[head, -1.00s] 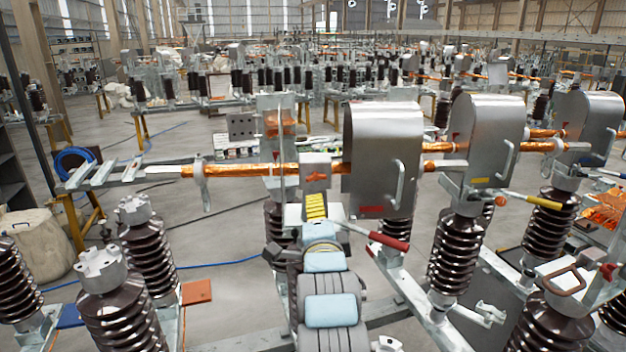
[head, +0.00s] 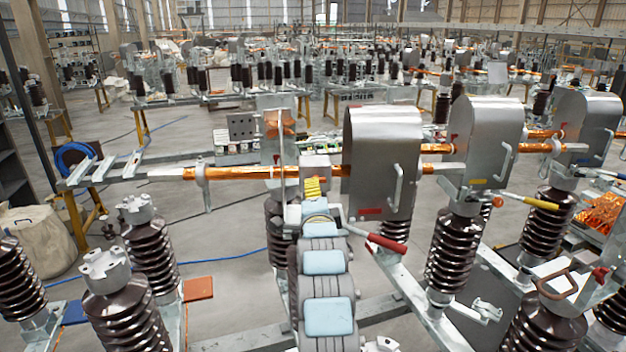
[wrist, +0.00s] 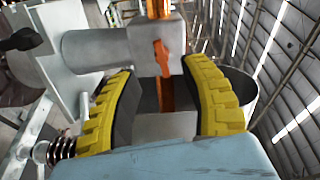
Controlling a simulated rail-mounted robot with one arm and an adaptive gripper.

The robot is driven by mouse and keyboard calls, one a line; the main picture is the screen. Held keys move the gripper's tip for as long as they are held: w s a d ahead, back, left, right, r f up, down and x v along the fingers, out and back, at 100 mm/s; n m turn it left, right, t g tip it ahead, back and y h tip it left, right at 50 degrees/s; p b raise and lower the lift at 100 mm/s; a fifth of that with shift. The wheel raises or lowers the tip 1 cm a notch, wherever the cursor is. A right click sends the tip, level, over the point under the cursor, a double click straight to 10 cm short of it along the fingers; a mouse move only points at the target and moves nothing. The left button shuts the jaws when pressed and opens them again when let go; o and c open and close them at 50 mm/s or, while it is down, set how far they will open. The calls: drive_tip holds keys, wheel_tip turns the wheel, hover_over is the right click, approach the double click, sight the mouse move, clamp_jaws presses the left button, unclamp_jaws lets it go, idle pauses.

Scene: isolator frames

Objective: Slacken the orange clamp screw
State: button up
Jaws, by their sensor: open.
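The orange clamp screw (wrist: 163,57) shows in the wrist view as a small orange handle on the face of a grey clamp block (wrist: 118,47). My gripper (wrist: 159,73) has its two yellow-backed fingers apart, one on each side below the screw. Nothing is held, and I cannot tell whether either finger touches the block. In the head view my gripper (head: 312,186) is just below the grey clamp block (head: 315,168) on the copper tube (head: 255,172). The screw is hidden there behind my gripper.
A large grey metal hood (head: 383,150) stands right beside the clamp block. A red-handled lever (head: 387,243) projects to the right of my arm. Brown ribbed insulators (head: 150,250) stand to the left and right. Open floor shows at the left.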

drive_tip(key=shift+w+a+p, duration=0.15)
drive_tip(key=shift+w+p, duration=0.4)
drive_tip(key=shift+w, duration=1.2)
drive_tip(key=shift+w+a+p, duration=0.1)
drive_tip(key=shift+w+p, duration=0.45)
drive_tip(key=shift+w, duration=1.15)
clamp_jaws()
